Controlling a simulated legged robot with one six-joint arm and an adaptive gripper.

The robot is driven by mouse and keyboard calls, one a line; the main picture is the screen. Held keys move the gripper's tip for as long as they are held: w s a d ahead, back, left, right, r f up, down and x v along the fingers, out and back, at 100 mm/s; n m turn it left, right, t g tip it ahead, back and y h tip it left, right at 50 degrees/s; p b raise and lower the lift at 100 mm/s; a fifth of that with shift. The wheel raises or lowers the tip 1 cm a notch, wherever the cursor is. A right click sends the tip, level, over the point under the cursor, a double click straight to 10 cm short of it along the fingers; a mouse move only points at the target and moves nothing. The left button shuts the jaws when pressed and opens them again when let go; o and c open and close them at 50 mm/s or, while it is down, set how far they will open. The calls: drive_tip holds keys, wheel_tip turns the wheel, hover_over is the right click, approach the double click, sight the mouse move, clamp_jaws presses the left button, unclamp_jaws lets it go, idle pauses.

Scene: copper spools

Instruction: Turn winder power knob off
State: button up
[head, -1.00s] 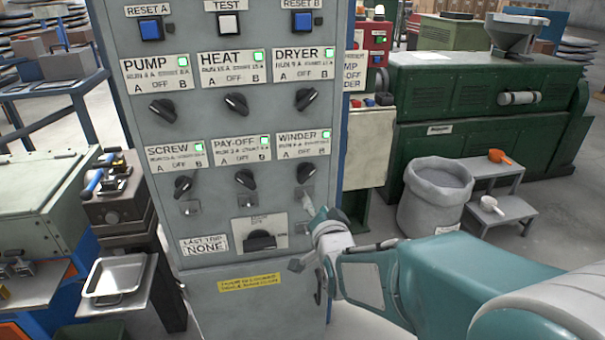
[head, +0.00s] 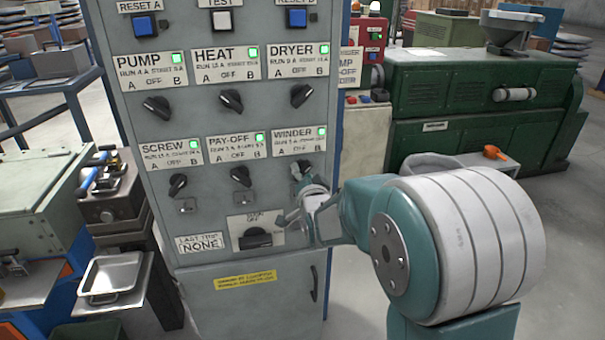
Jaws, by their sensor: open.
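The winder knob (head: 302,167) is a dark rotary knob under the WINDER label (head: 298,142) on the grey control cabinet (head: 215,277). The label carries A, OFF and B, and its lamp is green. The knob is partly hidden by my gripper, so I cannot tell exactly where it points. My gripper (head: 298,203) is open, just below the knob in front of the panel. I cannot tell whether a finger touches the knob.
The pay-off knob (head: 240,175) and screw knob (head: 178,185) are to the left. A larger black switch (head: 256,237) is just below left of my gripper. The cabinet handle (head: 313,283) is lower down. Green machinery (head: 480,110) stands behind right.

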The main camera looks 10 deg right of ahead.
drive_tip(key=shift+w+a, duration=0.15)
drive_tip(key=shift+a, duration=0.05)
drive_tip(key=shift+d, duration=0.1)
clamp_jaws()
drive_tip(key=shift+n, duration=0.3)
drive_tip(key=n, duration=0.3)
drive_tip(key=shift+n, duration=0.3)
drive_tip(key=shift+d+n, duration=0.1)
drive_tip(key=shift+n, duration=2.2)
drive_tip(key=shift+r, duration=0.1)
unclamp_jaws()
